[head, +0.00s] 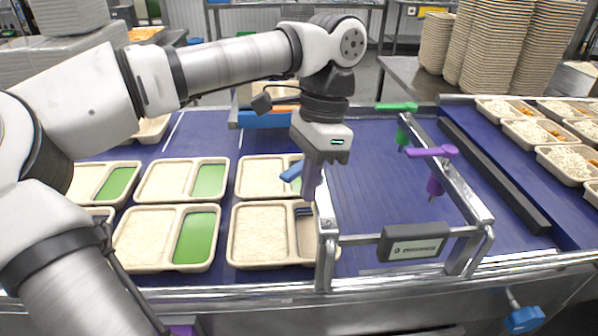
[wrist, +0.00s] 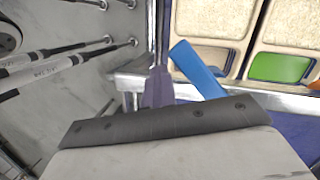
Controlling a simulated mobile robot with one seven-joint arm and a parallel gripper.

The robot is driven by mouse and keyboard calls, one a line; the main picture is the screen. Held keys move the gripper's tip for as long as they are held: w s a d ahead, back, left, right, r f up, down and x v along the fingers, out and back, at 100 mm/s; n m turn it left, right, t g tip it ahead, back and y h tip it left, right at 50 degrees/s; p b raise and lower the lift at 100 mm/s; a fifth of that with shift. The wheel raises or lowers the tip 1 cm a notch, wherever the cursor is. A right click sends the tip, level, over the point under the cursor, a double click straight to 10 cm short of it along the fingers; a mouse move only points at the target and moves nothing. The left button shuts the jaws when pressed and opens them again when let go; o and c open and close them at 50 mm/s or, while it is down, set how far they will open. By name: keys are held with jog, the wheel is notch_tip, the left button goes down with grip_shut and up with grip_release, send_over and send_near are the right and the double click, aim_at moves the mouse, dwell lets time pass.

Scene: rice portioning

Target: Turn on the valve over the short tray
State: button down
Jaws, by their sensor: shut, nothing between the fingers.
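Valves with coloured handles sit on the metal frame over the blue conveyor: green (head: 396,107), purple (head: 432,152) and blue (head: 291,172). My gripper (head: 311,194) points down, shut and empty, just right of the blue handle; I cannot tell whether they touch. In the wrist view the blue handle (wrist: 198,68) slants beside my closed fingers (wrist: 158,88). Below and left are beige two-compartment trays with rice. The nearest tray (head: 262,266) is partly hidden by the frame. I cannot tell which tray is the short one.
The belt (head: 372,185) inside the frame is bare. A black labelled box (head: 413,243) is on the frame's front bar. More filled trays (head: 567,167) are on the right belt. A blue knob (head: 524,319) is at the front edge. Stacked trays (head: 505,45) stand behind.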

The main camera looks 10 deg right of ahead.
jog(key=c, duration=2)
grip_release()
jog(key=d, duration=0.1)
jog(key=d+h, duration=0.1)
jog(key=d, duration=0.1)
jog(key=w+d+h, duration=0.1)
jog(key=d, duration=0.1)
jog(key=shift+t, duration=0.4)
jog(key=shift+c, duration=0.2)
jog(key=shift+r, duration=0.1)
jog(key=shift+w+r+p, duration=0.2)
jog(key=shift+r+p, duration=0.3)
jog(key=shift+p, duration=0.05)
jog(key=o, duration=1.5)
jog(key=d+r+p, duration=0.2)
jog(key=d, duration=0.1)
jog(key=shift+w+r, duration=0.1)
jog(key=shift+r, duration=0.2)
jog(key=shift+c, duration=0.2)
jog(key=o, duration=0.4)
jog(key=shift+w+a+r+p, duration=0.3)
jog(key=shift+a+r+p, duration=0.2)
jog(key=shift+r+p, duration=0.3)
jog(key=shift+w+r+p, duration=0.15)
jog(key=shift+r+p, duration=0.4)
jog(key=shift+w+r+p, duration=0.15)
jog(key=shift+r+p, duration=0.35)
jog(key=shift+r, duration=0.05)
